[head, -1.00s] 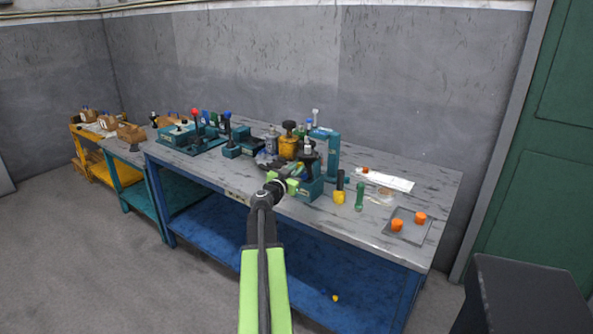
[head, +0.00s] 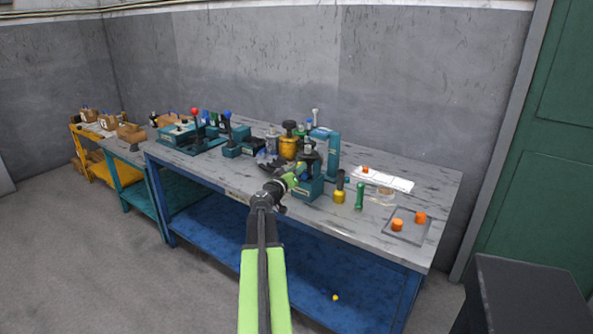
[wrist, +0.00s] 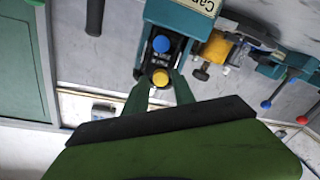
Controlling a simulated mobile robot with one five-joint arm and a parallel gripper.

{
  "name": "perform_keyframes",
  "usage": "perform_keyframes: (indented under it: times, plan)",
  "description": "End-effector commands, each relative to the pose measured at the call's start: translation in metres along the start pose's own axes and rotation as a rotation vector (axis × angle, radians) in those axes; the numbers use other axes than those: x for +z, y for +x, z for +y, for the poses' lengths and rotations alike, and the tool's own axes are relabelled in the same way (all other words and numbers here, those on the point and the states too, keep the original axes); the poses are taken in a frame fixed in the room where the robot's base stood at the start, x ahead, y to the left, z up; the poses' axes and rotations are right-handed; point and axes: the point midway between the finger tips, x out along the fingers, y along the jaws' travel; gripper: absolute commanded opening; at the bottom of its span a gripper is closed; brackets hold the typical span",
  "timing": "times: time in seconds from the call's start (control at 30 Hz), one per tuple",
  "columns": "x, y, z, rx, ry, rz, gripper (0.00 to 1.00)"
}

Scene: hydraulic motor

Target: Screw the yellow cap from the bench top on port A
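A yellow cap (wrist: 160,77) sits at the dark end of a teal unit (wrist: 180,20) in the wrist view, beside a blue cap (wrist: 161,43). My gripper (wrist: 160,80) has its two green fingertips apart, one on each side of the yellow cap. Narrow gaps seem to show between cap and fingers. In the head view my gripper (head: 297,172) reaches the teal unit (head: 309,189) near the bench's front edge, and the yellow cap cannot be made out there. I cannot read any port letter.
A yellow-based tool (head: 340,194) and a green cylinder (head: 360,195) stand right of the unit. An amber jar (head: 289,147) and a teal frame (head: 330,150) stand behind.

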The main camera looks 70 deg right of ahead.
Motion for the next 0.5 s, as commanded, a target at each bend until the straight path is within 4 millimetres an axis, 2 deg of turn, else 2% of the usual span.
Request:
perform_keyframes:
  times: [0.1,0.17,0.5]
  plan:
    - [0.0,0.0,-0.0001,0.0,-0.153,0.0,0.31]
    - [0.0,0.0,-0.0001,0.0,-0.189,0.0,0.31]
    - [-0.0001,-0.0001,-0.0001,0.0,-0.197,0.0,0.31]
